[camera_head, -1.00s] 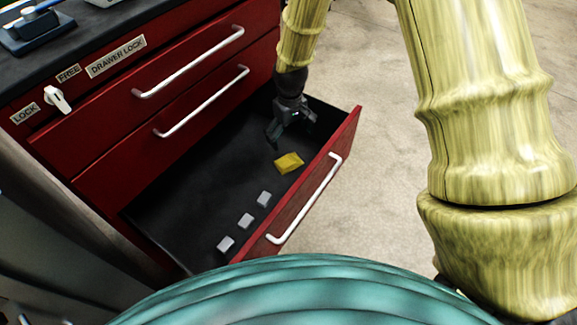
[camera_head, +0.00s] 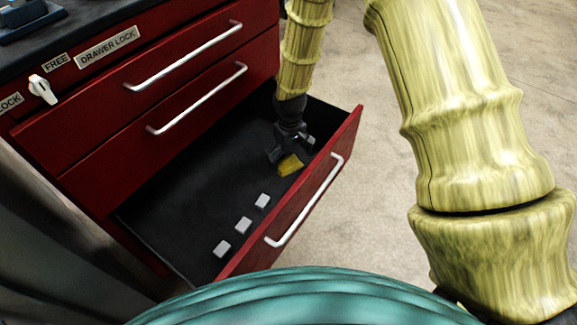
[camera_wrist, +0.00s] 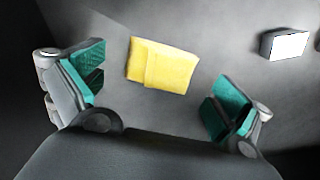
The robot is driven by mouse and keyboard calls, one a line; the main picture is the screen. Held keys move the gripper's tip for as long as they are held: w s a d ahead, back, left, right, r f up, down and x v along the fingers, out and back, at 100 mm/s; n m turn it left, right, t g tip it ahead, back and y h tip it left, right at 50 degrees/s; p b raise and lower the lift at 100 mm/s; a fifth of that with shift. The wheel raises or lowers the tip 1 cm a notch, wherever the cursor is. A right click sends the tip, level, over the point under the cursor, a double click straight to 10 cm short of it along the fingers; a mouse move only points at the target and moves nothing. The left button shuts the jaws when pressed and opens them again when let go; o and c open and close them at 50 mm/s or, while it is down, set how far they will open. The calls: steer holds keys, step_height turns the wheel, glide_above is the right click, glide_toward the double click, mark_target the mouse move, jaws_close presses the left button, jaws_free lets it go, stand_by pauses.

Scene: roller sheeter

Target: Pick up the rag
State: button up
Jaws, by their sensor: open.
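The rag (camera_head: 290,165) is a small folded yellow cloth lying on the dark floor of the open bottom drawer, near the drawer's front panel. My gripper (camera_head: 289,155) reaches down into the drawer right at the rag and hides part of it in the head view. In the wrist view the rag (camera_wrist: 162,65) lies flat, between and a little beyond the two teal-padded fingers. My gripper (camera_wrist: 160,95) is open, with the fingers wide apart and nothing held between them.
Several small light-grey blocks (camera_head: 243,225) lie in a row in the drawer; one block (camera_wrist: 285,45) shows at the wrist view's upper right. The red drawer front (camera_head: 318,190) with its white handle (camera_head: 305,200) stands close beside my gripper. The drawer floor's left part is clear.

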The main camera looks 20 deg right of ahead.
mark_target(290, 163)
step_height(290, 163, down, 3)
steer(key=shift+b, duration=0.35)
steer(key=shift+r, duration=0.1)
steer(key=c, duration=1.1)
steer(key=shift+o, duration=0.2)
step_height(290, 163, up, 10)
steer(key=p, duration=0.3)
steer(key=shift+p, duration=0.35)
